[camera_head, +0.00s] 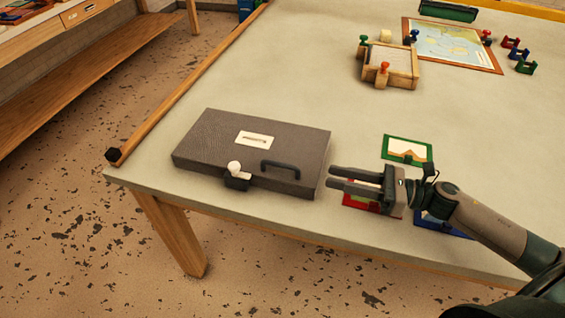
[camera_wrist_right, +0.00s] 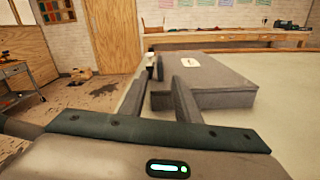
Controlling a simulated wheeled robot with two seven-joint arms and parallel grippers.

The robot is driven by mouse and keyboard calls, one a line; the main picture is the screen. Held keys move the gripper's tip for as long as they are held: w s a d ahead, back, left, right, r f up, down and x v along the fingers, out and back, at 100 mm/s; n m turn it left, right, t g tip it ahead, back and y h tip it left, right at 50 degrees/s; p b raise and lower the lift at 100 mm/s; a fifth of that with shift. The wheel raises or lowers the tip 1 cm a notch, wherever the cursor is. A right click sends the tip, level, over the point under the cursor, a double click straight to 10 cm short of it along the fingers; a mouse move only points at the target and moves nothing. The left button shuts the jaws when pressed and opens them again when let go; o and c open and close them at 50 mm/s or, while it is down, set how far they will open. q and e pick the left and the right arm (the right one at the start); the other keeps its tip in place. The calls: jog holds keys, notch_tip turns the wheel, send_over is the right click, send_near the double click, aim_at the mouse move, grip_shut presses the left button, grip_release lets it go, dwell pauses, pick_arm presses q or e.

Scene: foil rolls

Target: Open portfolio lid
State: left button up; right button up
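The grey portfolio case (camera_head: 215,137) lies closed and flat near the table's front left corner. Its front side has a dark handle (camera_head: 281,168) and a latch with a white knob (camera_head: 234,167); a pale label (camera_head: 255,139) is on the lid. My right gripper (camera_head: 332,177) is open and empty, just right of the case's front right corner, its fingers pointing left. In the right wrist view the fingers (camera_wrist_right: 168,88) are apart, with the case (camera_wrist_right: 225,99) ahead and to the right. My left gripper is not in view.
A green-framed card (camera_head: 408,140) lies behind my right gripper; a red one (camera_head: 352,202) and a blue one (camera_head: 432,220) lie under my arm. A wooden press (camera_head: 400,62) and a framed map (camera_head: 455,35) are farther back. The table's middle is clear.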

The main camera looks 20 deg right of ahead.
jog(key=p, duration=0.2)
send_near(286, 165)
jog(key=shift+x, duration=1.2)
jog(key=shift+p+x, duration=0.3)
jog(key=shift+x, duration=0.9)
jog(key=p+x, duration=0.1)
jog(key=x, duration=0.4)
jog(key=shift+w+f+p, duration=0.15)
jog(key=shift+f+p, duration=0.05)
jog(key=shift+p, duration=0.15)
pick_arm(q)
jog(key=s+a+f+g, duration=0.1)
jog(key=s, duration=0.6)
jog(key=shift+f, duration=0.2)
pick_arm(e)
jog(key=shift+w+a+f, duration=0.1)
jog(key=shift+w+a, duration=0.15)
jog(key=shift+a, duration=0.15)
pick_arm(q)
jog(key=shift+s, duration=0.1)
pick_arm(e)
grip_shut()
